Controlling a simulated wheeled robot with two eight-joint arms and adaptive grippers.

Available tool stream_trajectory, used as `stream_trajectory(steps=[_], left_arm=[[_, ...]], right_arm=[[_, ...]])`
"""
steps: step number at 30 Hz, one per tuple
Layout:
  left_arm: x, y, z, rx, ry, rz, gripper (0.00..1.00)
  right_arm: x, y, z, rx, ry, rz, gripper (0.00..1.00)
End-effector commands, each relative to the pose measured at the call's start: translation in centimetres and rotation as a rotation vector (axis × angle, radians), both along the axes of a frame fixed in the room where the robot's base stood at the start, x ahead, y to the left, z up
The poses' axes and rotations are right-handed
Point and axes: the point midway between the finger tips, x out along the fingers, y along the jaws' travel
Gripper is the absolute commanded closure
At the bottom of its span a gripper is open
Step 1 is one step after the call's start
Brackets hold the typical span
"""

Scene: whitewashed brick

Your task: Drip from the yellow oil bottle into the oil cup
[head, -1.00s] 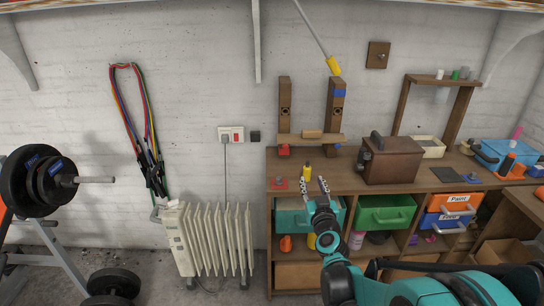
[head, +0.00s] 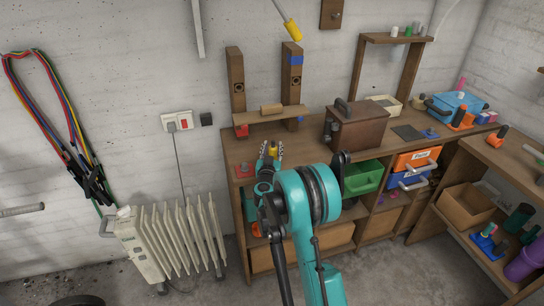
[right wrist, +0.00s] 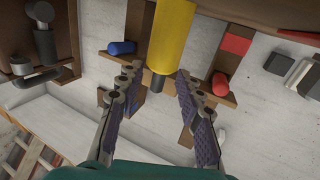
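The yellow oil bottle (head: 273,149) with a dark tip stands near the front left of the wooden bench. In the right wrist view the bottle (right wrist: 172,38) is large, with its dark nozzle toward the gap between my fingers. My right gripper (head: 270,157) is at the bottle, its fingers spread to either side. In the right wrist view the gripper (right wrist: 157,74) shows clear gaps beside the nozzle. A small red piece with a dark knob (head: 245,170) lies left of the gripper; I cannot tell whether it is the oil cup. My left gripper is out of view.
A wooden rack with two posts (head: 294,75) stands behind the bottle. A brown box (head: 355,127) stands to the right on the bench (head: 312,153). A green drawer (head: 364,178) is below. A white radiator (head: 170,240) stands left of the bench.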

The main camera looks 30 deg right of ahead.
Motion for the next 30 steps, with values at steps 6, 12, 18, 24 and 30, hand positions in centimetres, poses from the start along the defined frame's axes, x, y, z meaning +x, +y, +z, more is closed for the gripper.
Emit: stream_trajectory(steps=[6, 12, 18, 24, 30], left_arm=[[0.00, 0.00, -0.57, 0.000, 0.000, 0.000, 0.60], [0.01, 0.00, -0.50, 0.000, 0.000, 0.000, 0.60], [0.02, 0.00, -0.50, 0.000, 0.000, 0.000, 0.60], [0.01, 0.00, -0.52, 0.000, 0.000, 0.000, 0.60], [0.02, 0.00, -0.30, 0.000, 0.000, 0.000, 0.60]], right_arm=[[1.42, -1.09, -0.01, 0.000, 0.000, 0.000, 0.64], [1.41, -1.07, 0.06, 0.000, 0.000, 0.000, 0.69], [1.40, -1.05, 0.04, 0.000, 0.000, 0.001, 1.00], [1.40, -1.04, 0.02, 0.001, -0.001, 0.001, 1.00], [1.40, -1.04, 0.39, 0.001, -0.001, 0.001, 1.00]])
